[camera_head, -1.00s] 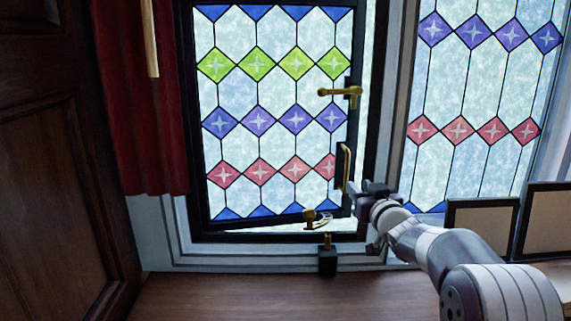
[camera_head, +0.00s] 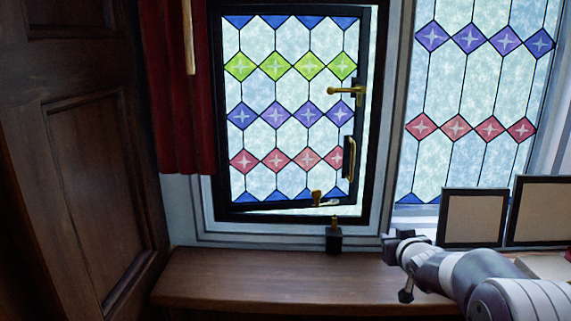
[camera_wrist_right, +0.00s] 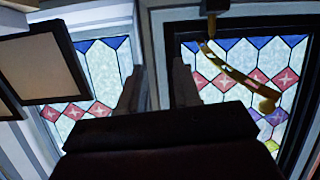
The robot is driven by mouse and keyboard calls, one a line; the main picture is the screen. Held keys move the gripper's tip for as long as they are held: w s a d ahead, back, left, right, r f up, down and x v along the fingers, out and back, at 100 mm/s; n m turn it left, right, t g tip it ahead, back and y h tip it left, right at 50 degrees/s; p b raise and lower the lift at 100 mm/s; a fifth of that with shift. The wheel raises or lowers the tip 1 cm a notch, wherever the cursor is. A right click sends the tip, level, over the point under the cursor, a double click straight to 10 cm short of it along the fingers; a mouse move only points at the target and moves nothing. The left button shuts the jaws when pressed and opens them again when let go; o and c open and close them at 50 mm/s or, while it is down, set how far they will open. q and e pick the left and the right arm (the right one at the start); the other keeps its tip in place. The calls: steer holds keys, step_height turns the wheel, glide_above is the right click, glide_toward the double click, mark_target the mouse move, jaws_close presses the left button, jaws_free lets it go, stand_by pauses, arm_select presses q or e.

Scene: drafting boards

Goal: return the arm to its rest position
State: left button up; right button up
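My right arm comes in from the right in the head view, low over the wooden sill. Its gripper (camera_head: 392,246) is empty and stands apart from the window, to the right of a small dark block with a brass pin (camera_head: 334,238). In the right wrist view the two fingers (camera_wrist_right: 157,88) stand apart with a gap between them and nothing held. The stained-glass casement (camera_head: 368,120) stands slightly ajar at its bottom edge. It has a brass lever handle (camera_head: 346,91) and a brass-and-black pull (camera_head: 349,158). My left gripper is not in view.
A brass stay (camera_wrist_right: 235,70) shows in the wrist view. Two framed panels (camera_head: 472,217) (camera_head: 541,210) lean near my right arm. A red curtain (camera_head: 181,120) and dark wooden door (camera_head: 95,180) stand at left. The sill (camera_head: 250,275) is clear at its left and middle.

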steer(key=s+f+g+b, duration=0.2)
steer(key=s+f+g, duration=0.4)
steer(key=s+f, duration=0.75)
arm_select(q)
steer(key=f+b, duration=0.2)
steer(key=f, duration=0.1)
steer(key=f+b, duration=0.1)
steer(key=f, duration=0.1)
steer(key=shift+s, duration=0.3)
arm_select(e)
steer(key=s+a+f+g, duration=0.2)
steer(key=s+f, duration=0.1)
steer(key=s, duration=0.4)
steer(key=s+a+f+g, duration=0.2)
steer(key=s+f, duration=0.1)
steer(key=s, duration=0.4)
steer(key=s+a+f+g, duration=0.2)
steer(key=s+a+f, duration=0.1)
steer(key=s, duration=0.4)
steer(key=shift+s+g, duration=0.3)
steer(key=shift+s, duration=0.05)
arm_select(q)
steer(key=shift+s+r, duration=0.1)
arm_select(e)
steer(key=shift+r, duration=0.1)
